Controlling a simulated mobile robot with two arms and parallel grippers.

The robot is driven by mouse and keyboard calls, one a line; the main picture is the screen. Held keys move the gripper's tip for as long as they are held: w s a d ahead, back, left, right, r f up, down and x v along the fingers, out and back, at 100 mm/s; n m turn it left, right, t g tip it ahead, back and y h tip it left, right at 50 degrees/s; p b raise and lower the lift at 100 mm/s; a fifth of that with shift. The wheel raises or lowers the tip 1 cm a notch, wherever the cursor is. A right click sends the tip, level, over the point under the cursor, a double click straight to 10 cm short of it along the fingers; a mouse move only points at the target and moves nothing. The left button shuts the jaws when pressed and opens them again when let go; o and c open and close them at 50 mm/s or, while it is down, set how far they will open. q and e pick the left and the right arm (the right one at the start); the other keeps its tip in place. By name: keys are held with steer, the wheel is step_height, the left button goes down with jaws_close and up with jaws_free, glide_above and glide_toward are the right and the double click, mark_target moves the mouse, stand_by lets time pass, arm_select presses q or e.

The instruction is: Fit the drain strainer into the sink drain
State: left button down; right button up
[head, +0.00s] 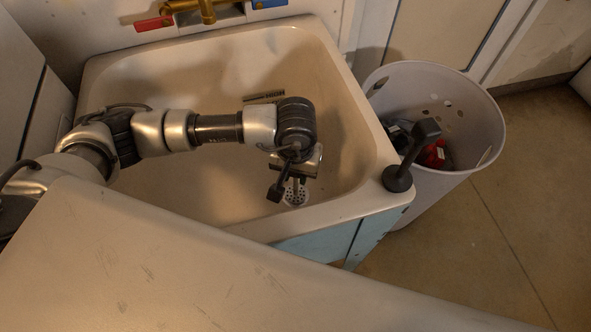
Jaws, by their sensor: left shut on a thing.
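The utility sink (350,110) is a beige basin in the middle of the head view. My left arm reaches over it from the left. My left gripper (294,184) points down into the right front part of the basin and is shut on the drain strainer (297,196). The strainer shows as a small, pale, perforated disc just below the fingers; its upper part is mostly hidden by the gripper. The drain opening cannot be made out, so I cannot tell whether the strainer is above it or in it. My right gripper is not in view.
A black object with a round base and an upright handle (399,177) stands on the sink's right front corner. A pale bin (470,120) with dark and red items stands right of the sink. A brass faucet (207,10) with red and blue handles is at the back.

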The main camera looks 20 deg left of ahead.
arm_select(q)
steer(key=shift+f, duration=0.2)
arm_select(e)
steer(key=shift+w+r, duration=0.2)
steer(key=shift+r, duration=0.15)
arm_select(q)
steer(key=c, duration=0.8)
jaws_free()
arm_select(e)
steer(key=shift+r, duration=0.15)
arm_select(q)
step_height(320, 180, up, 10)
steer(key=shift+r+p, duration=0.1)
steer(key=shift+p, duration=0.2)
steer(key=shift+r, duration=0.35)
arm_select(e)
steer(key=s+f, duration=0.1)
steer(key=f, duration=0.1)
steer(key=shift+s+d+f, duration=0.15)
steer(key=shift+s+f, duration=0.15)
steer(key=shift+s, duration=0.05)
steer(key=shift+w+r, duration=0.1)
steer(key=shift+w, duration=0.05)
